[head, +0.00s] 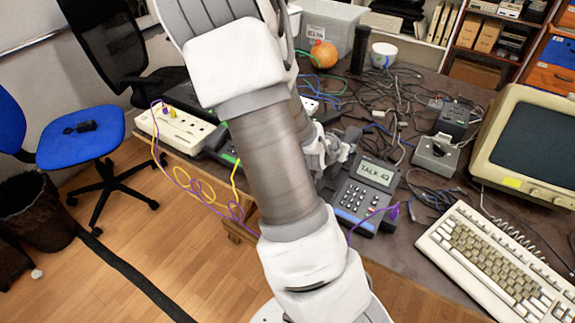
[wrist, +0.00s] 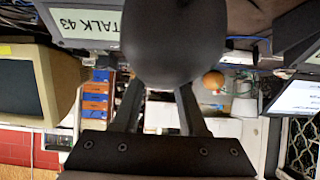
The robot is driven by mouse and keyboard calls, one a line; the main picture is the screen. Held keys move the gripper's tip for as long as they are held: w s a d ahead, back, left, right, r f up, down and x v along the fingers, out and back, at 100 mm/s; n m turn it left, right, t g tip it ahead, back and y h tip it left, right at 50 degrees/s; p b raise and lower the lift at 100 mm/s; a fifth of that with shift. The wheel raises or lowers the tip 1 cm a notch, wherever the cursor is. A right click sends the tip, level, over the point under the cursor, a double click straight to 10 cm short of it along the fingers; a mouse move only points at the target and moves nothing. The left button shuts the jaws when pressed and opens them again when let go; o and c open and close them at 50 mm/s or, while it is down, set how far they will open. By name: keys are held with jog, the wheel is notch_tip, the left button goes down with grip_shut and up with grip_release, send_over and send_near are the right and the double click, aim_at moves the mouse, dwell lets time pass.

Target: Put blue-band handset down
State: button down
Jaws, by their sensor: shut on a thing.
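In the wrist view my gripper (wrist: 160,100) is shut on a dark, rounded handset (wrist: 165,40), which fills the top middle. The handset's band is not visible there. The desk phone with the blue strip (head: 349,217) stands on the desk just right of my arm in the head view, its display reading "TALK 43". Part of that display (wrist: 92,20) shows beside the handset in the wrist view. In the head view my gripper (head: 326,152) is partly hidden by my arm, close to the phone's left side. The held handset cannot be made out there.
Another phone (head: 222,148) is partly hidden behind my arm. A beige keyboard (head: 500,262), a monitor (head: 530,145) and a grey box (head: 436,155) stand to the right. Cables tangle across the desk.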

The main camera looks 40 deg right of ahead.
jog(key=w+a+f, duration=0.2)
jog(key=w, duration=0.1)
jog(key=w+a+f, duration=0.2)
jog(key=w+f, duration=0.1)
jog(key=w+a+f, duration=0.2)
jog(key=w+a, duration=0.1)
jog(key=w, duration=0.1)
jog(key=shift+f, duration=0.15)
jog(key=shift+f+b, duration=0.6)
jog(key=shift+f, duration=1.35)
jog(key=shift+f, duration=0.15)
jog(key=shift+c, duration=2.2)
grip_release()
